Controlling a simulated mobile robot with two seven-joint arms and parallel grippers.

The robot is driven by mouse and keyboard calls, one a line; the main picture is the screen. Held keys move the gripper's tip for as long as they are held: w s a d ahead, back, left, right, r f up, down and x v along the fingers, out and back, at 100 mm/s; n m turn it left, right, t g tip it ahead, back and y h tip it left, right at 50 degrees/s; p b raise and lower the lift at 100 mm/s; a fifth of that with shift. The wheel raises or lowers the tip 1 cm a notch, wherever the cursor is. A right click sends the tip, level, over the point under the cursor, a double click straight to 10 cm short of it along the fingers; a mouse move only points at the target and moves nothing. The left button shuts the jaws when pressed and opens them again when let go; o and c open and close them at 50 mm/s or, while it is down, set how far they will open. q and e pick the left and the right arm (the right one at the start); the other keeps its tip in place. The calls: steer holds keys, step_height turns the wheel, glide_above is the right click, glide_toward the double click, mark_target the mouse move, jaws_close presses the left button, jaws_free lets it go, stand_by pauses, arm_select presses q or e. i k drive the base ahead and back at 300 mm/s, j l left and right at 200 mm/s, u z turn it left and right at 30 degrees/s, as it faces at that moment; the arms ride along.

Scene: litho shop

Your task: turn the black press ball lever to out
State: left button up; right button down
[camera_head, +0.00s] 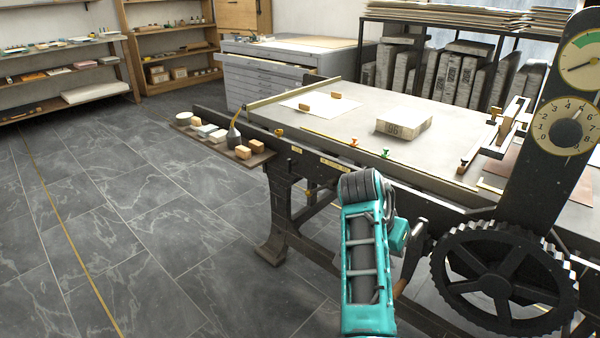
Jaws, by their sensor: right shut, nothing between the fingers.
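The press is the long dark bench with a grey bed (350,110), running from the left back to the right front. I cannot make out a black ball lever for certain. Small knobs in orange (355,143) and green (385,153) stand along the bed's near edge. My right gripper (366,185), at the end of my teal arm, is in front of the press's near side. It is shut and empty, and its fingertips are hard to make out. A bar with a wooden grip (401,288) shows just right of my arm. My left gripper is not in view.
A large dark handwheel (505,278) and a dark upright with two dials (568,126) stand at the right. A wooden side tray (255,159) with small blocks and a bottle juts out left. The tiled floor (130,220) at left is clear.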

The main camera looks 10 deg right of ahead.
mark_target(334, 181)
steer(key=i+j, duration=0.25)
steer(key=i, duration=0.25)
steer(key=i+j, duration=0.25)
steer(key=i, duration=0.25)
steer(key=i+j, duration=0.25)
steer(key=i, duration=0.3)
